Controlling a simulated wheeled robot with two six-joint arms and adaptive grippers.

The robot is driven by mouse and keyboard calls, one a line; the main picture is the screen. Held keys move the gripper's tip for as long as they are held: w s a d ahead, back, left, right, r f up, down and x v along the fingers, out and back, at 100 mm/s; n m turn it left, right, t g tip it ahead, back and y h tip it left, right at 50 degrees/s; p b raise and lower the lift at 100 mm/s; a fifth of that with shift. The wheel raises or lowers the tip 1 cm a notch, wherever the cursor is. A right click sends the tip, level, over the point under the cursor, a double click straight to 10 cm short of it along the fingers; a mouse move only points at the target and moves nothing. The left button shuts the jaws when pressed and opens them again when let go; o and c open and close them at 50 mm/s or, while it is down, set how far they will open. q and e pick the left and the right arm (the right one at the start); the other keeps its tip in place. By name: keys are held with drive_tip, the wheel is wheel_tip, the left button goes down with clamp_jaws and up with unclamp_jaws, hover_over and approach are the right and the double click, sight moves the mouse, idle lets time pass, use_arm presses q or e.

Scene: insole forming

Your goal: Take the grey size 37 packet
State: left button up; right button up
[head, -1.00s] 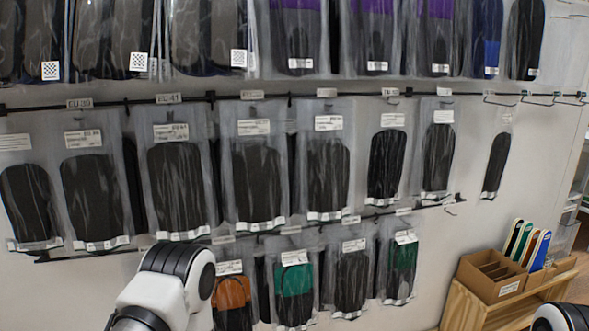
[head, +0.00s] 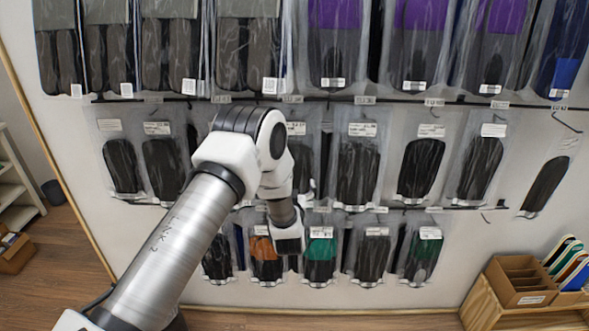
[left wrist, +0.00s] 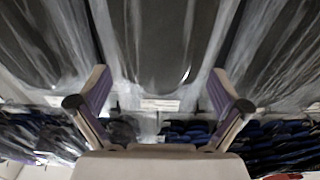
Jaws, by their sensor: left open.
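Packets with grey upper parts hang in the top row at the left of the head view, among them one packet (head: 248,50) above my left arm. Their sizes are too small to read, so I cannot tell which is size 37. My left gripper (head: 290,240) is in front of the lower packets, its fingers not clear there. In the left wrist view its two fingers (left wrist: 158,103) are spread wide and empty. A dark insole packet (left wrist: 155,45) with a white label at its lower end hangs ahead, between the fingers. My right gripper is out of view.
Dark packets (head: 420,168) hang in the middle row on a black rail. Orange and green ones (head: 320,250) hang below. A cardboard box (head: 520,283) stands on a wooden stand at the lower right. Floor shows at the left.

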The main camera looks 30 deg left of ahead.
use_arm(q)
drive_tip(key=p+x, duration=0.1)
drive_tip(key=x, duration=0.3)
drive_tip(key=shift+w+a+f, duration=0.15)
drive_tip(key=shift+w+a, duration=0.1)
drive_tip(key=shift+a, duration=0.1)
drive_tip(key=shift+c, duration=0.4)
drive_tip(key=c, duration=1)
drive_tip(key=shift+d, duration=0.1)
